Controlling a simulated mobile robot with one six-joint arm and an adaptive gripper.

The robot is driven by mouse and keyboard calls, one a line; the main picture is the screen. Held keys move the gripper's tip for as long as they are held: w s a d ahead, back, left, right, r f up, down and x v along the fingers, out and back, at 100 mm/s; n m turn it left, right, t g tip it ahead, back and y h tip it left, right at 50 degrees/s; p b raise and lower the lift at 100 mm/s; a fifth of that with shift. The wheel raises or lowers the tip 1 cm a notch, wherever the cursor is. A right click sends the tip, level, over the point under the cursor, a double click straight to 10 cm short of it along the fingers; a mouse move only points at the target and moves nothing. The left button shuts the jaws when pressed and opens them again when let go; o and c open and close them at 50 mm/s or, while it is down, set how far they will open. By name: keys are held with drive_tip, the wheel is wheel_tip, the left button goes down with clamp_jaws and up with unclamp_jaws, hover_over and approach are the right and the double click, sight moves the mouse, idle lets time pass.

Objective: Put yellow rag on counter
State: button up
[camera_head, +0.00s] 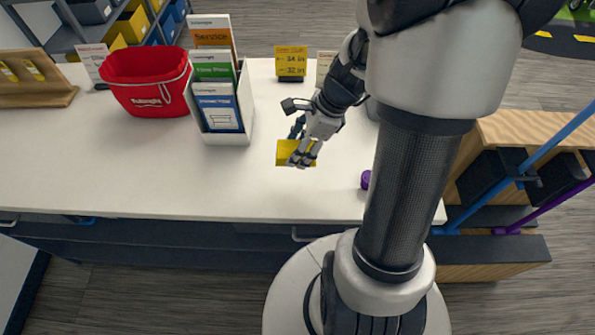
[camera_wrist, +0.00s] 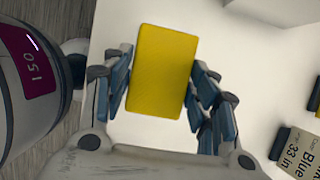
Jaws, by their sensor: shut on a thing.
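The yellow rag (camera_head: 287,152) is a flat yellow rectangle over the white counter (camera_head: 90,165), near its front middle. My gripper (camera_head: 300,152) points down at the rag's right part. In the wrist view the rag (camera_wrist: 161,70) lies between the two blue-padded fingers of my gripper (camera_wrist: 160,88), which is shut on it at its long sides. The white counter top (camera_wrist: 225,50) shows behind it. I cannot tell whether the rag touches the counter or is held just above it.
A red bucket (camera_head: 150,85) and a white brochure holder (camera_head: 228,125) stand left of my gripper. A yellow size sign (camera_head: 291,62) stands behind it. A small purple object (camera_head: 365,180) lies to the right. The counter's front left is clear.

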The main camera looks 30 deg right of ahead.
wheel_tip(320, 180, down, 10)
drive_tip(key=b, duration=0.4)
drive_tip(key=shift+r, duration=0.1)
drive_tip(key=o, duration=1)
drive_tip(key=shift+c, duration=0.2)
drive_tip(key=p+v, duration=0.5)
drive_tip(key=v, duration=0.7)
